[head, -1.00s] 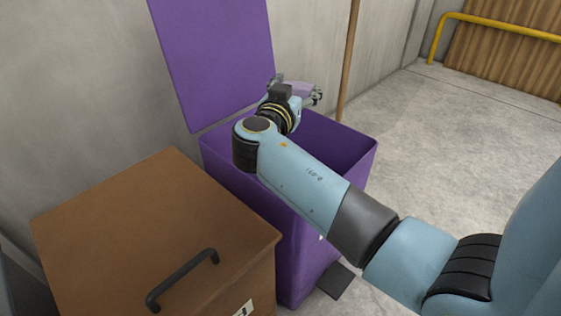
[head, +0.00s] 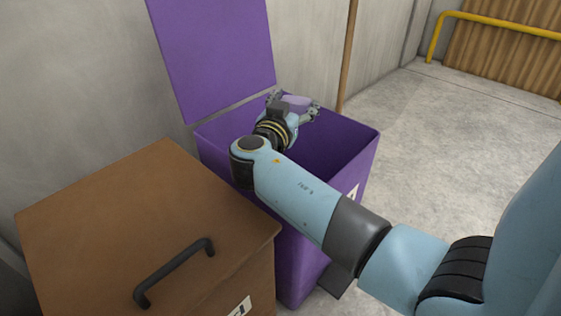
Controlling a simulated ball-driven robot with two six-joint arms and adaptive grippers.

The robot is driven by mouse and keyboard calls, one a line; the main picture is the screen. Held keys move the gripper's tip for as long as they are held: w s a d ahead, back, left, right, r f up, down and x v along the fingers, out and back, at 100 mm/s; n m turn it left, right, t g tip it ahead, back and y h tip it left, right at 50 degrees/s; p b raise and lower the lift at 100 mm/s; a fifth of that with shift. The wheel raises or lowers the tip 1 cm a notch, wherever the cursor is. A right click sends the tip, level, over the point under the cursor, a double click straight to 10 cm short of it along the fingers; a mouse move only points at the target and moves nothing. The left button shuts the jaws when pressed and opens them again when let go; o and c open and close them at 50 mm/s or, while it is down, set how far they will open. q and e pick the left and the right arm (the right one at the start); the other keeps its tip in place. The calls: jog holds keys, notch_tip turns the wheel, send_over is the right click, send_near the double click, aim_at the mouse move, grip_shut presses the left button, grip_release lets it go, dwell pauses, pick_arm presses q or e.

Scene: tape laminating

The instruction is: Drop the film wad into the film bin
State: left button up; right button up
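The film bin (head: 345,180) is a purple box with its lid (head: 215,55) standing open against the wall. My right arm reaches in from the right across the bin's front. My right gripper (head: 297,104) is over the back part of the bin's opening. A pale lilac lump, which looks like the film wad (head: 297,102), sits between its fingers. The fingers are spread around the lump and seem to touch it; the wrist partly hides them. My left gripper is not in view.
A brown box (head: 130,215) with a dark handle (head: 175,272) stands left of the bin. A wooden pole (head: 347,55) leans behind the bin. A yellow rail (head: 490,22) is at the back right. The concrete floor (head: 450,120) to the right is clear.

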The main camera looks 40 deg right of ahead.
jog(key=o, duration=0.6)
notch_tip(320, 180, up, 10)
jog(key=shift+f, duration=0.1)
dwell(0.6)
